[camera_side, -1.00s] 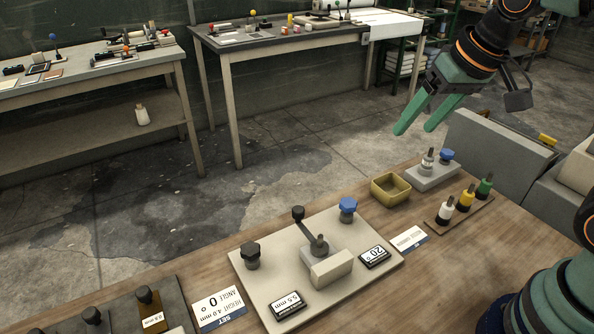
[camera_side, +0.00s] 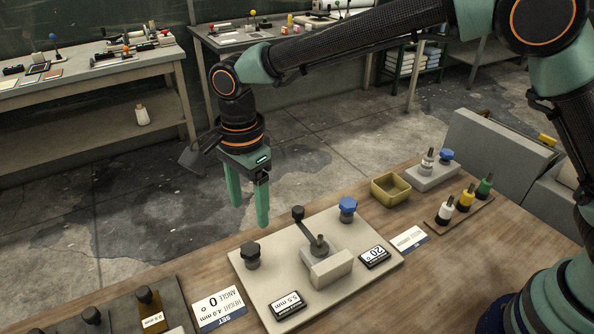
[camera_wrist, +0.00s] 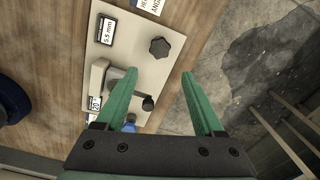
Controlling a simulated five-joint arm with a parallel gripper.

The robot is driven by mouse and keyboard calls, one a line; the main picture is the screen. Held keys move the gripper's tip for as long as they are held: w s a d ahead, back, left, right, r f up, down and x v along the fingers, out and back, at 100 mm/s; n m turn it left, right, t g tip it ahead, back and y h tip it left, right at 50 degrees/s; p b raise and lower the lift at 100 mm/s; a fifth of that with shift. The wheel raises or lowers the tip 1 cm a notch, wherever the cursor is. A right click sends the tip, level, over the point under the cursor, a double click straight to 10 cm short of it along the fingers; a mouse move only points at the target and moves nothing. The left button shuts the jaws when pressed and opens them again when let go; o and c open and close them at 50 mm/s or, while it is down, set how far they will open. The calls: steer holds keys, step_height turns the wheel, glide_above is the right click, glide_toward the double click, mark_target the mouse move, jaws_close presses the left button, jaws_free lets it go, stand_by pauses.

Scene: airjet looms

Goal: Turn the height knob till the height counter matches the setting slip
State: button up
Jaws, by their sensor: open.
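A black lobed knob (camera_side: 252,256) stands at the left back of a pale plate (camera_side: 262,284). In the wrist view the knob (camera_wrist: 159,47) lies ahead of my fingertips. The height counter (camera_side: 288,305) reads 5.5 mm near the plate's front left corner; it also shows in the wrist view (camera_wrist: 106,30). The setting slip (camera_side: 220,307), left of the plate, reads height 4.0 mm, angle 0°. My gripper (camera_side: 249,220) points down, open and empty, above and apart from the black knob. In the wrist view its fingers (camera_wrist: 159,75) are spread.
The plate also carries a black-knobbed lever (camera_side: 299,212), a pale block (camera_side: 331,268), a blue knob (camera_side: 347,209) and a 20° counter (camera_side: 374,257). A yellow tray (camera_side: 390,191) and coloured-top plugs (camera_side: 466,201) stand right. A dark plate with knobs (camera_side: 92,316) lies left.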

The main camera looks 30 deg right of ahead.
mark_target(250, 248)
steer(key=shift+s+a+f, duration=0.15)
steer(key=shift+a+f, duration=0.4)
steer(key=shift+f, duration=3.95)
steer(key=c, duration=1)
